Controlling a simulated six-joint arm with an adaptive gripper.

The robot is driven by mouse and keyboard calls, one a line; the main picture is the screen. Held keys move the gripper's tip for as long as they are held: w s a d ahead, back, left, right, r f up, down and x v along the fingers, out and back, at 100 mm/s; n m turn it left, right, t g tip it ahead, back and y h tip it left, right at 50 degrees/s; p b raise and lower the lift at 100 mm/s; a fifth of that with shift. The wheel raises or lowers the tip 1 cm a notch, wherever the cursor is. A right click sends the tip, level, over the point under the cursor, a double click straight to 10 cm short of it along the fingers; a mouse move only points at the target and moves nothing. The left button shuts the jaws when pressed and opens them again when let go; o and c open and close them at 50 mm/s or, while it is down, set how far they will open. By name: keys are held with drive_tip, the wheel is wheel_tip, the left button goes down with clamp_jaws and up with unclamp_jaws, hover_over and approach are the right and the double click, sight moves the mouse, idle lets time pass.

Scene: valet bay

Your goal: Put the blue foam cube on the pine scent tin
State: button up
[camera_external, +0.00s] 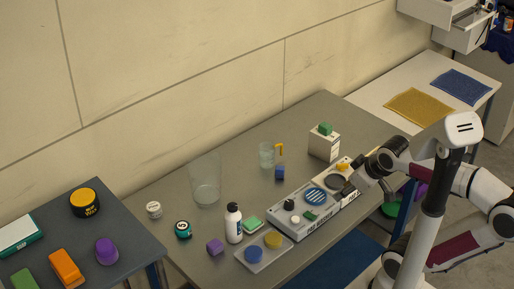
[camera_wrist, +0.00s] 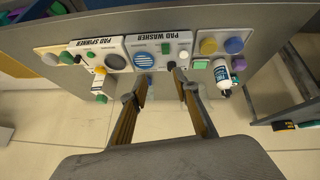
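A small blue cube (camera_external: 280,173) stands on the grey table, in front of the clear cup with the yellow handle. A teal tin with a dark top (camera_external: 183,230) stands on the left part of the table; its label is too small to read, so I cannot confirm that it is the pine scent tin. My gripper (camera_external: 347,190) is above the appliance row, right of the cube and apart from it. In the wrist view my gripper (camera_wrist: 160,82) has its two fingers spread, with nothing held between them.
The pad washer panel (camera_external: 300,215) with knobs lies along the front. A white bottle (camera_external: 233,224), purple cube (camera_external: 215,246), clear container (camera_external: 206,180) and white-lidded tin (camera_external: 153,210) stand leftward. A white box (camera_external: 324,146) bears a green cube (camera_external: 325,129).

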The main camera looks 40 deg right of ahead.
drive_tip(key=shift+m+g+y, duration=0.4)
drive_tip(key=shift+m, duration=0.3)
drive_tip(key=s, duration=0.1)
drive_tip(key=s+a+f, duration=0.1)
drive_tip(key=s+a, duration=0.1)
drive_tip(key=shift+s+a+f, duration=0.15)
drive_tip(key=shift+s+f, duration=0.1)
drive_tip(key=shift+s, duration=0.05)
drive_tip(key=shift+o, duration=0.3)
